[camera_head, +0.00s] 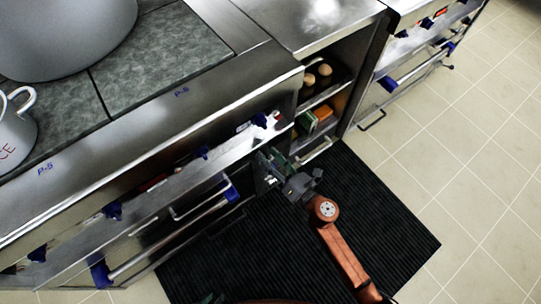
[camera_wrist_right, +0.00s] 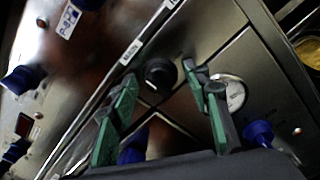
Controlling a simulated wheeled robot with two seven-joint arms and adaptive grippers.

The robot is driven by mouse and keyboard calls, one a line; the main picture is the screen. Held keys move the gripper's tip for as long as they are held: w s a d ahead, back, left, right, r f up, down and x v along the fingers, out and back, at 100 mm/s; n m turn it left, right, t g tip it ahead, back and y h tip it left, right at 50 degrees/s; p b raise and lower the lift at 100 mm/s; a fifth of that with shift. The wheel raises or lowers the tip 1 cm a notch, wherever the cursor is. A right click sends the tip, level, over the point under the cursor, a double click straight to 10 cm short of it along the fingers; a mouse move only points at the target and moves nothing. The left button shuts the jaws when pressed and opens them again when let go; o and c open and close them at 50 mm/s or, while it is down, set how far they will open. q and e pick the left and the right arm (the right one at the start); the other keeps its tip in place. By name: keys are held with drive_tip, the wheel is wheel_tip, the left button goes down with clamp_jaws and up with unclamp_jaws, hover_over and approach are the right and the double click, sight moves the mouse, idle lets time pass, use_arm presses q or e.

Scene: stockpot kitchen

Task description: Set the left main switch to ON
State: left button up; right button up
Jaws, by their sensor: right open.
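A black round knob (camera_wrist_right: 160,73) sits on the steel front panel in the right wrist view. It looks like the main switch, but no ON or OFF marking on it is readable. My right gripper (camera_wrist_right: 158,84) is open, with its green-padded fingers on either side of the knob in the picture; contact cannot be told. In the head view the right gripper (camera_head: 268,164) is at the stove front, below the counter edge, and the knob is hidden there. Something dark green at the bottom edge, likely my left gripper (camera_head: 210,298), is barely in view.
A round white gauge (camera_wrist_right: 235,93) and a blue knob (camera_wrist_right: 258,133) are right of the black knob. More blue knobs (camera_head: 112,210) and long handles line the stove front. An open shelf (camera_head: 322,100) holds eggs and boxes. A black mat (camera_head: 330,200) covers clear floor.

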drive_tip(key=shift+c, duration=0.4)
drive_tip(key=c, duration=0.9)
drive_tip(key=shift+d, duration=0.2)
drive_tip(key=shift+c, duration=0.9)
drive_tip(key=shift+a, duration=0.1)
